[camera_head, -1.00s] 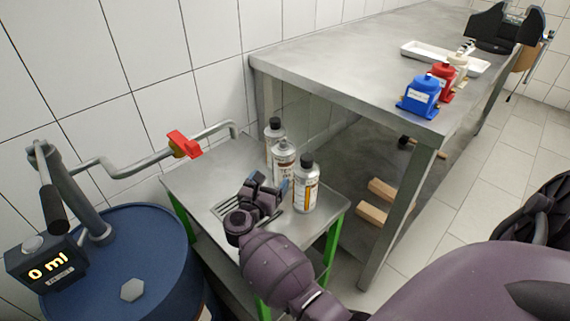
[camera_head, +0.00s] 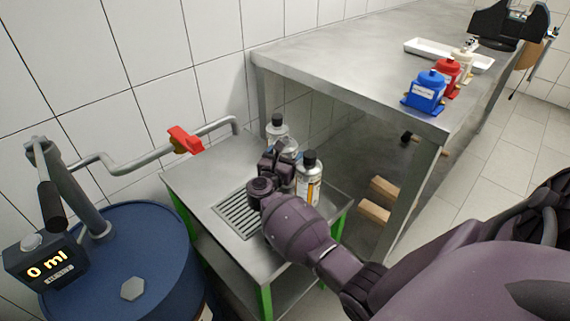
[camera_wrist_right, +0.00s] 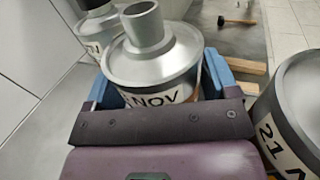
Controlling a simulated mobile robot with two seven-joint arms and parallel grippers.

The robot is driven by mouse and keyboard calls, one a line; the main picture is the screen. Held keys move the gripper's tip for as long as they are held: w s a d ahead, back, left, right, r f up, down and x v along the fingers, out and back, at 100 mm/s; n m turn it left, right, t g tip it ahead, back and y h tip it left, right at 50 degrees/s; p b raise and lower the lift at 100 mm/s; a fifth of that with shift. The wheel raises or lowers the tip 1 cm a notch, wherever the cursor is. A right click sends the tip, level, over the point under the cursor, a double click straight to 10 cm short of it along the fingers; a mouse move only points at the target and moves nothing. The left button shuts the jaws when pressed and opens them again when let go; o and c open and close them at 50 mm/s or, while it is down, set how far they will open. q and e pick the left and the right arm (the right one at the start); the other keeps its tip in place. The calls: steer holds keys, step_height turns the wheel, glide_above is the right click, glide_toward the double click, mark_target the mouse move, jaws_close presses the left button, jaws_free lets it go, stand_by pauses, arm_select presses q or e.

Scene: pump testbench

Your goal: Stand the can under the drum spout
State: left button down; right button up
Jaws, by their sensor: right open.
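Three grey metal cans stand on a small steel table (camera_head: 193,172) with green legs. The back can (camera_head: 277,128) and the front can (camera_head: 309,178) have black caps. The middle can (camera_head: 290,147) is mostly hidden behind my right gripper (camera_head: 280,158). In the right wrist view the middle can (camera_wrist_right: 150,55) has a bare silver neck and stands between the blue finger pads of my open right gripper (camera_wrist_right: 165,85). The drum spout (camera_head: 234,126) is the downturned end of a grey pipe above the table's back left, over no can. My left gripper is not in view.
A slotted drain grate (camera_head: 238,214) lies bare in the table top. A blue drum (camera_head: 150,245) with a "0 ml" display (camera_head: 47,262) stands at left; its pipe has a red valve handle (camera_head: 185,140). The steel workbench (camera_head: 350,70) rises close to the right of the cans.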

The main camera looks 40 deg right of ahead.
steer(key=c, duration=0.9)
steer(key=shift+r, duration=0.15)
steer(key=shift+c, duration=0.6)
